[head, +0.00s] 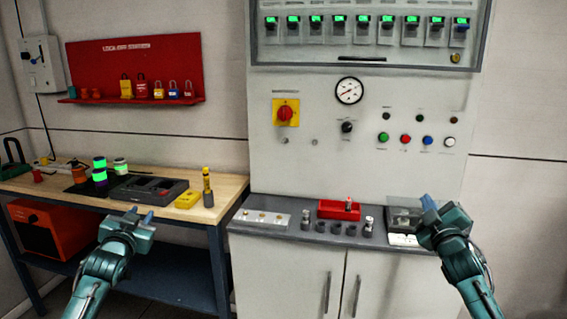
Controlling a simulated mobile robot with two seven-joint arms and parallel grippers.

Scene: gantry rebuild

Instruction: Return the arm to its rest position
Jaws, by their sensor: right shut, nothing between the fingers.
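My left gripper (140,214) is in front of the wooden bench at the lower left. Its two blue fingertips look a little apart, with nothing seen between them. My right gripper (429,203) is raised in front of the right end of the cabinet's grey counter. Its fingers are together and hold nothing. It partly hides a grey tray (401,216) with a white label behind it.
The wooden bench (228,184) holds a dark tray (147,190), green-banded cylinders, a yellow block (187,200) and a yellow-topped tester (207,188). On the counter (290,234) stand a red block (339,209), several small cylinders and a plate. A control panel (300,174) rises behind.

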